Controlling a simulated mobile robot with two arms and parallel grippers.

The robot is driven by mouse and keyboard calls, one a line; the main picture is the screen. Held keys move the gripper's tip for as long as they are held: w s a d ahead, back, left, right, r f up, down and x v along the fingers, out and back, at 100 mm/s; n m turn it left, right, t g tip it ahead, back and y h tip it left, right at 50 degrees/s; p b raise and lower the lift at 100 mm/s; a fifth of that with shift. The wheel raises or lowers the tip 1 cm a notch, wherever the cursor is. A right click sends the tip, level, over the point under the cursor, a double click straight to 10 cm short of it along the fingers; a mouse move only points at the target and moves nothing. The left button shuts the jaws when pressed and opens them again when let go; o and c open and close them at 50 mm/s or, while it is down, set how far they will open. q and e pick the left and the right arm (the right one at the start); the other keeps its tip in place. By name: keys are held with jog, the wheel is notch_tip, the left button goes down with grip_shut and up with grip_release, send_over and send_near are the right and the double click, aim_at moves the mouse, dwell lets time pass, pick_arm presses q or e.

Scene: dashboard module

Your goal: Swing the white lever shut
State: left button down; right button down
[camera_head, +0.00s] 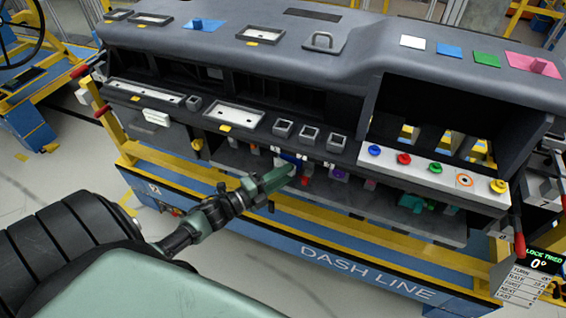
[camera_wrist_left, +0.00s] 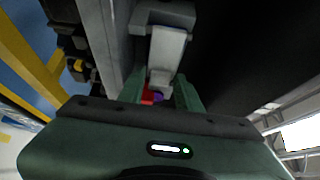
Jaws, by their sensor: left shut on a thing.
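My left gripper (camera_head: 293,168) reaches from the left to the underside of the dashboard's front panel, near its middle. In the left wrist view, the white lever (camera_wrist_left: 167,50) hangs from a grey mount (camera_wrist_left: 165,14), and its narrow end runs between the green fingers of the left gripper (camera_wrist_left: 160,95). The gripper is shut on the lever's end. In the head view the gripper covers that spot, so I cannot make out the lever there. My right gripper is in neither view.
The dashboard (camera_head: 330,65) spans the blue and yellow stand. A white strip with colored buttons (camera_head: 420,167) sits to the right. Small colored parts, including a purple one (camera_head: 340,173), hang below the panel near the gripper. A yellow rail (camera_head: 350,225) runs below. Floor in front is partly clear.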

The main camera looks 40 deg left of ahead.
pick_arm(q)
jog(key=shift+w+d+n+y, duration=0.2)
jog(key=shift+n+y, duration=0.2)
jog(key=shift+y, duration=0.2)
jog(key=shift+w+n+t+y, duration=0.35)
jog(key=shift+n+y, duration=0.35)
jog(key=shift+y, duration=0.3)
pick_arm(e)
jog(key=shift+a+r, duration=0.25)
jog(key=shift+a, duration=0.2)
pick_arm(q)
jog(key=c, duration=1.2)
grip_release()
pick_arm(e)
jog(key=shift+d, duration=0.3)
pick_arm(q)
jog(key=shift+s, duration=0.1)
